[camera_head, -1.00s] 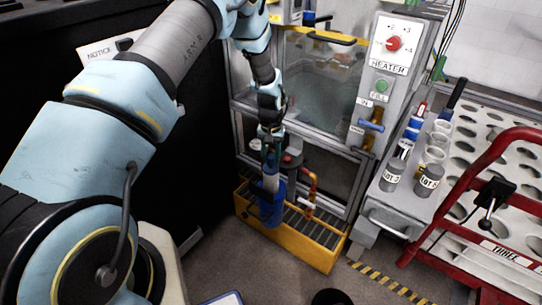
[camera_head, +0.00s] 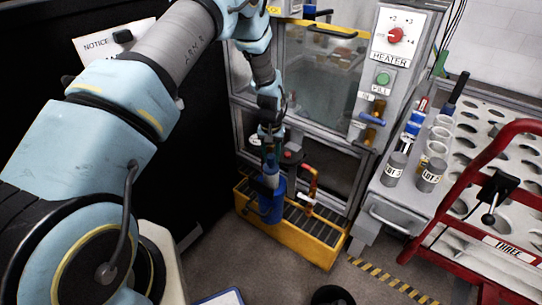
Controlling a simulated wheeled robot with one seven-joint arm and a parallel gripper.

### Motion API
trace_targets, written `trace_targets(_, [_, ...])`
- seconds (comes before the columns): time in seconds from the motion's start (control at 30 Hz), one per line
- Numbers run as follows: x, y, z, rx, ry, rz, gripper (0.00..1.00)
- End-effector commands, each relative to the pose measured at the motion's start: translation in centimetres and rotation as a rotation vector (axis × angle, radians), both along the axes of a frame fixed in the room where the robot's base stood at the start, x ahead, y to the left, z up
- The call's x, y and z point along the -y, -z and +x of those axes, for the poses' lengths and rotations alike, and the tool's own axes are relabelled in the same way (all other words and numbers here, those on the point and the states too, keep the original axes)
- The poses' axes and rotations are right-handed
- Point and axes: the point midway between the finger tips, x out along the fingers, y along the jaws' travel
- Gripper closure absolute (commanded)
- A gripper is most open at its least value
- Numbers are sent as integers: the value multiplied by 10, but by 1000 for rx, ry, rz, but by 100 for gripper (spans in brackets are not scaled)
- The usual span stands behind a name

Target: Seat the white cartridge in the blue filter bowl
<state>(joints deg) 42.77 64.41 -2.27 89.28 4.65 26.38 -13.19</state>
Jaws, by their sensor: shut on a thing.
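The blue filter bowl (camera_head: 271,208) stands upright at the left part of the yellow slatted tray (camera_head: 308,251) below the machine. The white cartridge (camera_head: 271,181) is upright at the bowl's mouth. Its upper part shows above the rim, and its lower part is hidden, seemingly inside the bowl. My gripper (camera_head: 270,166) points down from above and is shut on the cartridge's top. The fingers are small and dark here, and whether the cartridge touches the bowl's bottom cannot be seen.
An orange pipe with a red fitting (camera_head: 312,182) rises just right of the bowl. The heater cabinet (camera_head: 392,45) stands behind. A black panel is on the left.

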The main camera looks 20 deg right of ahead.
Motion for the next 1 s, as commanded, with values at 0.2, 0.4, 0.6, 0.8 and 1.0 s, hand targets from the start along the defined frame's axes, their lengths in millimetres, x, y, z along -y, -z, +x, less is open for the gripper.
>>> trace_targets(0.2, [0, 6, 0, 1, 0, -1, 100])
trace_targets(0.4, [0, 11, 0, 1, 0, -1, 100])
trace_targets(0.6, [0, 15, 0, 1, 0, -1, 100])
trace_targets(0.8, [0, 20, 0, 1, 0, -1, 100])
trace_targets(1.0, [0, 25, 0, 1, 0, -1, 100])
